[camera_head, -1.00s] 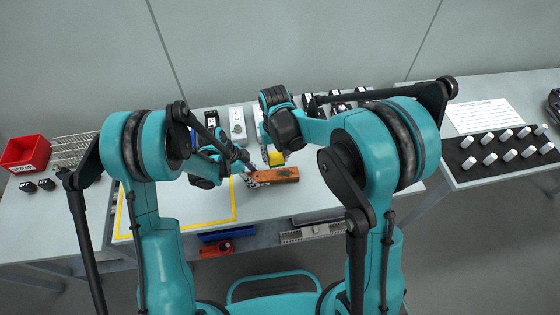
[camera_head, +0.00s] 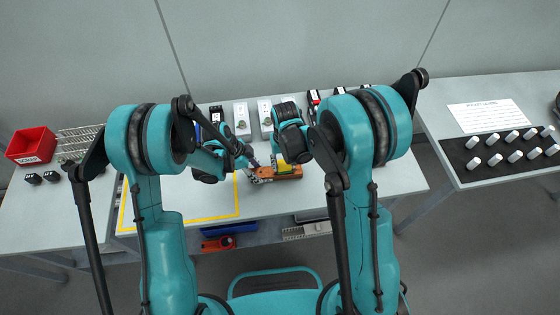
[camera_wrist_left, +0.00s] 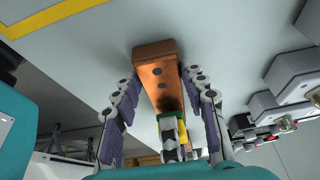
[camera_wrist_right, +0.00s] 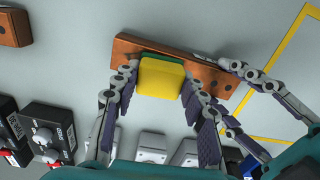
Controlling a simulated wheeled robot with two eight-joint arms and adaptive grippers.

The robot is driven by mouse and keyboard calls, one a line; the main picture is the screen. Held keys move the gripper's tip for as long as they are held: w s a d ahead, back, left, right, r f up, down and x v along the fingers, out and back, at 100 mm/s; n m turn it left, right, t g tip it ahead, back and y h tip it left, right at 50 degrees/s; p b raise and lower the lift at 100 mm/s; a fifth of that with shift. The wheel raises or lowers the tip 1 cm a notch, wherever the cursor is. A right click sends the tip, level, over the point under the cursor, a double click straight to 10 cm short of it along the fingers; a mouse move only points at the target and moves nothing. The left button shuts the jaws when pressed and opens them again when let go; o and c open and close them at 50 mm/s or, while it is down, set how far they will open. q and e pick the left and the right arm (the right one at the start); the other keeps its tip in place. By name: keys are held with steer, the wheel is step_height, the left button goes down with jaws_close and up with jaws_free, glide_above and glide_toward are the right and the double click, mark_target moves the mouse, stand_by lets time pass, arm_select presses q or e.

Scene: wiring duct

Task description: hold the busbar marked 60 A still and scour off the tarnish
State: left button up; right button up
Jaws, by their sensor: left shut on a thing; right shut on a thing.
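The busbar (camera_head: 262,177) is a copper-coloured bar on the table; it also shows in the left wrist view (camera_wrist_left: 157,72) and right wrist view (camera_wrist_right: 128,48). No 60 A mark is readable. A dark patch shows on it beside the pad in the left wrist view. My left gripper (camera_head: 252,169) is shut on the busbar near one end, fingers along both sides (camera_wrist_left: 158,82). My right gripper (camera_wrist_right: 163,76) is shut on a yellow pad (camera_wrist_right: 161,84) with a green layer, which lies against the busbar's top. The pad hides the bar beneath it.
Another copper-coloured bar (camera_wrist_right: 14,28) lies apart on the table. Grey and black devices (camera_head: 241,119) line the back edge. A yellow outline (camera_head: 237,200) lies to the left, its inside mostly clear. A red scrap bin (camera_head: 31,145) stands at far left.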

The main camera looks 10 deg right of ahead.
mark_target(295, 169)
steer(key=d, duration=0.2)
steer(key=shift+d+f, duration=0.3)
steer(key=shift+d, duration=0.35)
steer(key=shift+d+f, duration=0.1)
steer(key=shift+d, duration=0.25)
steer(key=shift+d+r, duration=0.2)
steer(key=shift+d, duration=0.6)
steer(key=shift+d+f, duration=0.1)
steer(key=shift+d, duration=0.05)
steer(key=shift+a, duration=3.7)
steer(key=shift+r, duration=4)
